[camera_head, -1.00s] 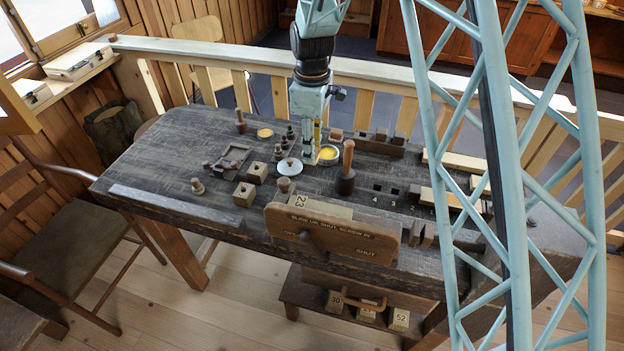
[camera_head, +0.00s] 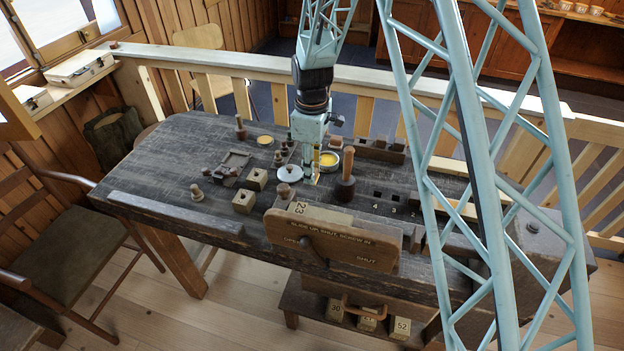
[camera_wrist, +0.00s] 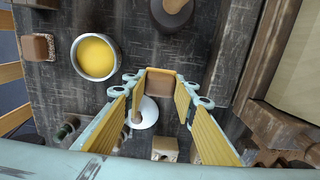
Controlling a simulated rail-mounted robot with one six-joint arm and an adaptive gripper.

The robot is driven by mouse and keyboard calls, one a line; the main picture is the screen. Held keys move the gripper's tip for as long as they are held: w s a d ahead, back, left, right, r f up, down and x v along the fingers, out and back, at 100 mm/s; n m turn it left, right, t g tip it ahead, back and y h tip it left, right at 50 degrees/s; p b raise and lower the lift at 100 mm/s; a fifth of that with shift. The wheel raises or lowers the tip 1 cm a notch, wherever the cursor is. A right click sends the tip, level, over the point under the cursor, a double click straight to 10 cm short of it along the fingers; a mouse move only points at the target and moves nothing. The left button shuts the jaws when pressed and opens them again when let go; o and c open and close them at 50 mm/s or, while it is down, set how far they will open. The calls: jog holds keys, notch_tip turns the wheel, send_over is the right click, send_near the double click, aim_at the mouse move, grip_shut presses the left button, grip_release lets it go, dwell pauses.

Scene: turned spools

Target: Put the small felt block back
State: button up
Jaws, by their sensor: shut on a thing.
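My gripper (camera_wrist: 161,88) is shut on a small brown block (camera_wrist: 160,86), which I take to be the small felt block; it sits between the yellow-padded fingertips. In the head view my gripper (camera_head: 311,181) is low over the bench, between the white knobbed lid (camera_head: 289,173) and the mallet (camera_head: 346,186). The held block is too small to make out there. I cannot tell whether it touches the bench. Another brown block with a pale speckled base (camera_wrist: 38,48) stands beyond the yellow tin (camera_wrist: 97,57).
The yellow tin (camera_head: 328,161) stands just behind my gripper. A dark rack (camera_head: 380,151) is at the bench's back edge. Numbered square holes (camera_head: 375,197) lie right of the mallet. An upright wooden board (camera_head: 335,241) stands at the front.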

jog(key=shift+f, duration=1.9)
jog(key=shift+f+b, duration=0.1)
jog(key=shift+b, duration=0.2)
jog(key=o, duration=0.8)
notch_tip(320, 180, up, 12)
jog(key=shift+f+p, duration=0.2)
jog(key=shift+p, duration=0.5)
jog(key=shift+r, duration=0.35)
